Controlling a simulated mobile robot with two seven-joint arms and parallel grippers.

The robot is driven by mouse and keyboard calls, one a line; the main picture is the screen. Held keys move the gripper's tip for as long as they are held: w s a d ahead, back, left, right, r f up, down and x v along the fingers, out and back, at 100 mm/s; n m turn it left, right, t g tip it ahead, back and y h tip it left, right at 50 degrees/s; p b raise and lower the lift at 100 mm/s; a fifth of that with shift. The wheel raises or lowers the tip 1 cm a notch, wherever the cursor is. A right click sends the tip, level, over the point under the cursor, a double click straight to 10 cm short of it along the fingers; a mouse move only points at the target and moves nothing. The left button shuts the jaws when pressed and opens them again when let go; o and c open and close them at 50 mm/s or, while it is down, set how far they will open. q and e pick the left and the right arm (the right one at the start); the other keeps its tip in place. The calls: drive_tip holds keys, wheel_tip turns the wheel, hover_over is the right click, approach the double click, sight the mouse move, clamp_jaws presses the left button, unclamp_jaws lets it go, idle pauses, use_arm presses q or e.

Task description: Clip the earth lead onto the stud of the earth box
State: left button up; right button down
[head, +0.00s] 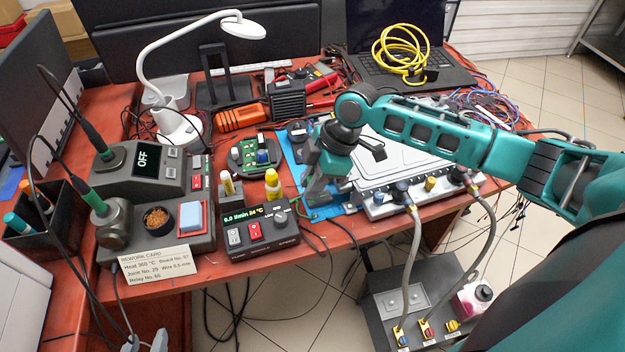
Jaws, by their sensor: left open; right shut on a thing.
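My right gripper (318,207) points down at the left end of the silver plate unit (400,158), over the edge of a blue mat (294,160). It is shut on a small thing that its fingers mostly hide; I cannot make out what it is. My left gripper (145,343) shows only its grey fingertips at the bottom left edge. They are apart and empty, in front of the table. I cannot surely pick out the earth box, its stud or the earth lead; thin dark cables run below and beside the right gripper.
Two grey hoses (413,255) run from the plate unit down to a floor unit (385,315). A soldering station (140,170) and lamp (180,130) crowd the left.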

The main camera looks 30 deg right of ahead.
drive_tip(key=shift+f+p, duration=0.2)
drive_tip(key=shift+p, duration=0.1)
drive_tip(key=shift+f, duration=0.2)
idle(0.3)
drive_tip(key=shift+f+p, duration=0.1)
drive_tip(key=shift+p, duration=0.3)
idle(0.5)
drive_tip(key=c, duration=0.6)
unclamp_jaws()
drive_tip(key=p+v, duration=0.3)
drive_tip(key=shift+a+r, duration=0.1)
drive_tip(key=shift+r, duration=0.6)
drive_tip(key=shift+v, duration=2.25)
